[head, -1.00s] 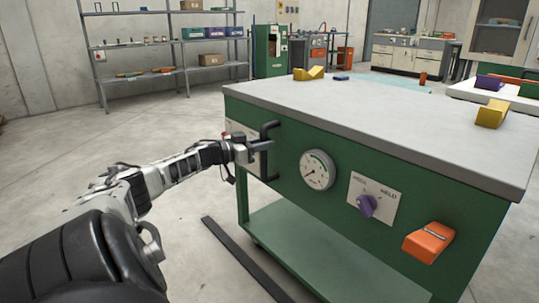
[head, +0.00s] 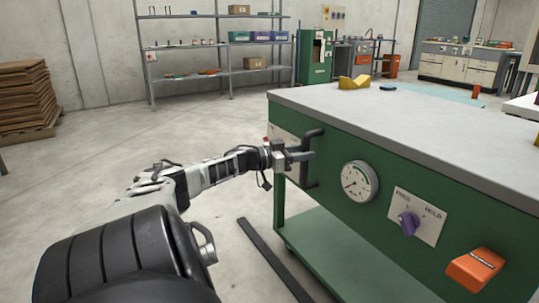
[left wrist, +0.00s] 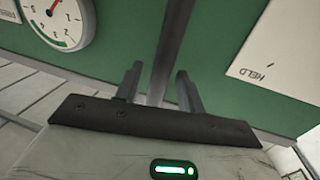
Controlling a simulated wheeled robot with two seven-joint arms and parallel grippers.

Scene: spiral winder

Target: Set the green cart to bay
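The green cart (head: 450,215), with a grey top, stands at the right of the head view. A black upright handle (head: 313,172) is on its front left side. My left gripper (head: 302,156) is at this handle. In the left wrist view the handle bar (left wrist: 172,45) runs between the two fingers (left wrist: 160,82), with green showing on both sides, so the gripper looks open around it. The front also carries a round gauge (head: 360,181), a purple knob (head: 408,223) on a FREE/HELD plate (head: 428,222), and an orange part (head: 475,269). My right gripper is out of view.
A dark strip (head: 272,258) lies on the floor left of the cart. A yellow block (head: 354,83) sits on the cart top. Shelving (head: 184,75), a green machine (head: 314,57) and stacked brown sheets (head: 27,97) stand behind.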

